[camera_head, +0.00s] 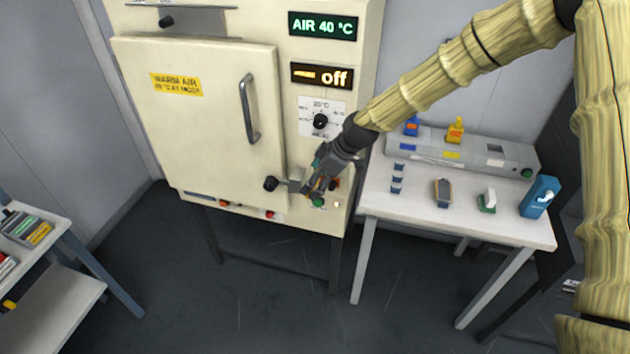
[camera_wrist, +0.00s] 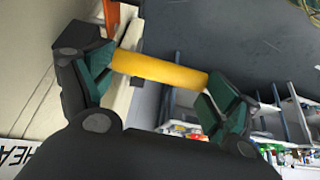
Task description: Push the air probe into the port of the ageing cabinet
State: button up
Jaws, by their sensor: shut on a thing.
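The ageing cabinet (camera_head: 215,110) is the large cream unit with its door closed and an "AIR 40 °C" display (camera_head: 323,25). My gripper (camera_head: 316,184) is in front of the cabinet's lower right panel, close to the door latch. In the wrist view my gripper (camera_wrist: 160,72) is shut on a yellow cylinder, which looks like the air probe (camera_wrist: 160,71). It lies lengthwise between the two green finger pads. In the head view the gripper mostly hides the probe. I cannot make out the port, or whether the probe touches it.
An amber display (camera_head: 322,75) reads "off" above a dial (camera_head: 320,120). A white table (camera_head: 465,222) at the right bears a grey unit (camera_head: 463,154) and small items, including a blue box (camera_head: 540,197). A shelf (camera_head: 70,265) stands at lower left. The floor (camera_head: 240,290) between is clear.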

jog(key=shift+w+d, duration=0.15)
jog(key=shift+w, duration=0.15)
jog(key=o, duration=0.8)
jog(key=shift+w, duration=0.1)
jog(key=shift+r, duration=0.1)
jog(key=v, duration=1.2)
